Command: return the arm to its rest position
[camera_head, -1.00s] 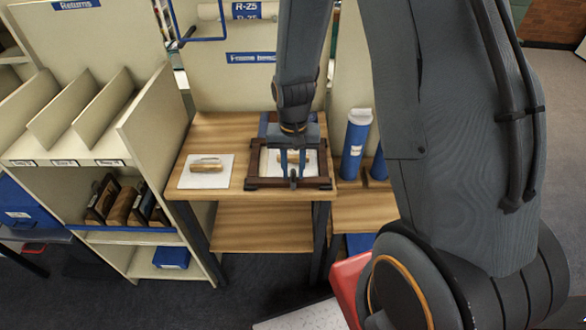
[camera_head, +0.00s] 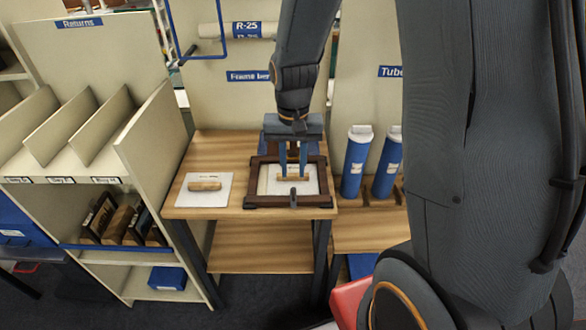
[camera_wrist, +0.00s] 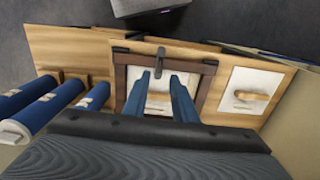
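My gripper (camera_head: 292,176) hangs above a dark wooden frame (camera_head: 250,184) on the wooden table. Its two blue fingers are apart, and no object is seen held between them; they also show in the wrist view (camera_wrist: 161,78). Inside the frame lies a white panel (camera_head: 268,186) with a small tan wooden handle (camera_head: 309,178). The fingertips overlap the handle in the head view; whether they touch it I cannot tell. In the wrist view the fingers and wrist hide part of the panel.
A second white panel with a wooden handle (camera_head: 205,185) lies left of the frame. Blue tubes (camera_head: 357,160) stand upright to the right. A Returns shelf (camera_head: 165,130) stands at the left, and a backboard rises behind the table.

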